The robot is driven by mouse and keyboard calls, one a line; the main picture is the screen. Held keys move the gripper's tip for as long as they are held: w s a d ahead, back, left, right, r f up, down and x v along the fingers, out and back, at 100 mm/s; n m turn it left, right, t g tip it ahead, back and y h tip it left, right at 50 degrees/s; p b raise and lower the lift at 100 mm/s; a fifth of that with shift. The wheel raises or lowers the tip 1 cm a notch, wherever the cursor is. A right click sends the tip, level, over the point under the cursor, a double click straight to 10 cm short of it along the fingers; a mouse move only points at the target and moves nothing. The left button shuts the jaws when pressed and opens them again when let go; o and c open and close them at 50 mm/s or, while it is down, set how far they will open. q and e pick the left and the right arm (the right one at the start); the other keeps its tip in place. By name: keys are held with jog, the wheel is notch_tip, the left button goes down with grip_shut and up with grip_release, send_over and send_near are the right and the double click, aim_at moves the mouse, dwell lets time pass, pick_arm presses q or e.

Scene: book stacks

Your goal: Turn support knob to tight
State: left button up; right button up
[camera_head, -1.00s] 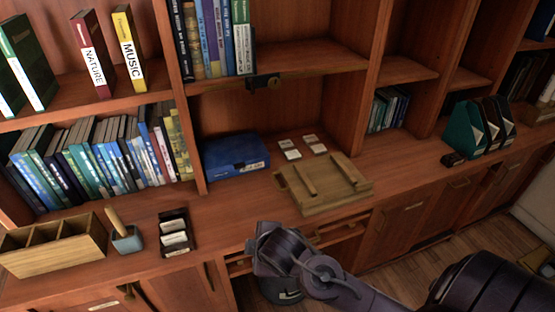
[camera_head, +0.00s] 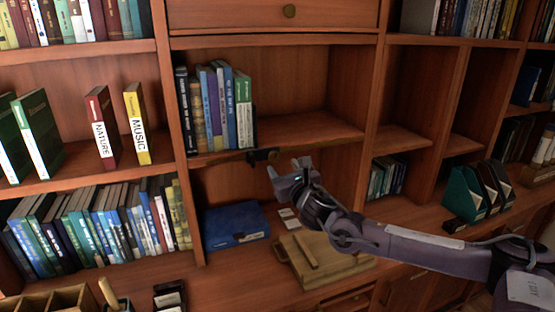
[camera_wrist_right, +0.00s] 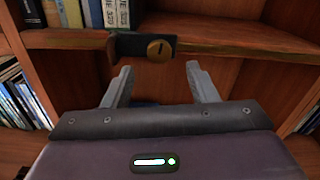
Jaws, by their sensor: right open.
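The support knob is a small round brass knob (camera_head: 273,156) on a dark bracket (camera_head: 257,156) at the front edge of the middle shelf. In the right wrist view the knob (camera_wrist_right: 160,50) shows a short dark mark and sits just beyond the fingertips, between them. My right gripper (camera_head: 285,167) is open and empty, just below and beside the knob in the head view. Its two fingers also show apart in the right wrist view (camera_wrist_right: 160,72). They do not appear to touch the knob. My left gripper is not in view.
Several books (camera_head: 215,105) stand on the shelf (camera_head: 300,133) above the bracket. Below are a blue box (camera_head: 236,224) and a wooden board (camera_head: 318,262) on the counter. Dark green file holders (camera_head: 466,194) stand at right. The shelf right of the books is clear.

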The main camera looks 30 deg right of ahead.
aim_at(275, 158)
jog(key=p+x, duration=0.2)
jog(key=x, duration=0.3)
jog(key=shift+w, duration=0.35)
jog(key=c, duration=1)
